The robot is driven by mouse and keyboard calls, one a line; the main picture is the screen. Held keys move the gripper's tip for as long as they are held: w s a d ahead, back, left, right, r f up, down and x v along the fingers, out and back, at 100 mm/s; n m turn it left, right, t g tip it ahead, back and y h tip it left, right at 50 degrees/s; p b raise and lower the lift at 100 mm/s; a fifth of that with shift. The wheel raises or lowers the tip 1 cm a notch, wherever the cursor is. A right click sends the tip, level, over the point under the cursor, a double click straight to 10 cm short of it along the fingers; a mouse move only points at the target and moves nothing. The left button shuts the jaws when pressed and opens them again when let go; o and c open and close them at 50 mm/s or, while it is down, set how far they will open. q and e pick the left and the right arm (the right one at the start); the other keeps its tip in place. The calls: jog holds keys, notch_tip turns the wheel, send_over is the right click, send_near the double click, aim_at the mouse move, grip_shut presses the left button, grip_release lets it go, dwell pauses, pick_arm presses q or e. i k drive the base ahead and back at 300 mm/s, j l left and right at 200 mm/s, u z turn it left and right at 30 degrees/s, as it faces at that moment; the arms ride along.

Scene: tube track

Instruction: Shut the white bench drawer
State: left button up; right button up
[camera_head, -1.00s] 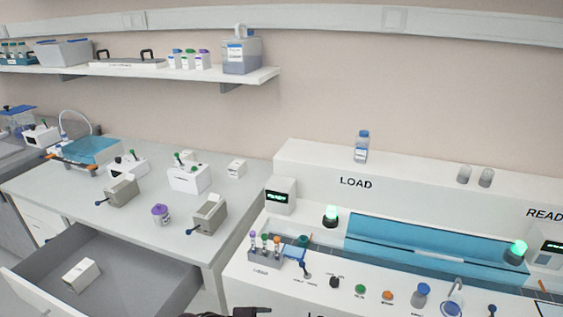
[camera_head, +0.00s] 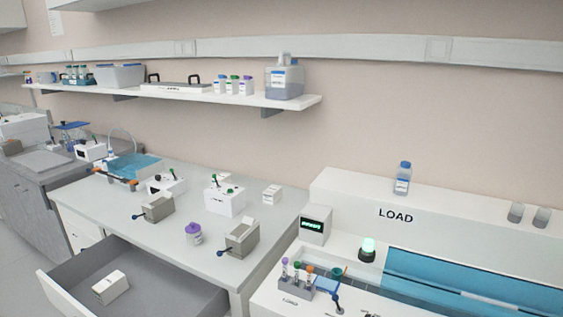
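The white bench drawer (camera_head: 62,296) stands pulled out from under the grey-topped bench (camera_head: 95,205) at the lower left of the head view. Its white front faces left and its grey inside is visible. A small white box (camera_head: 111,287) lies on the drawer floor. The drawer's lower right part is cut off by the picture edge. Neither of my grippers is in view.
On the bench stand a purple-capped jar (camera_head: 193,233), grey holders (camera_head: 242,238) and white devices (camera_head: 225,200). The LOAD station (camera_head: 345,195) with a tube rack (camera_head: 308,285) is at right. Open floor (camera_head: 18,265) shows left of the drawer.

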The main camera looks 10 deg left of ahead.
aim_at(160, 287)
jog(key=u, duration=1.65)
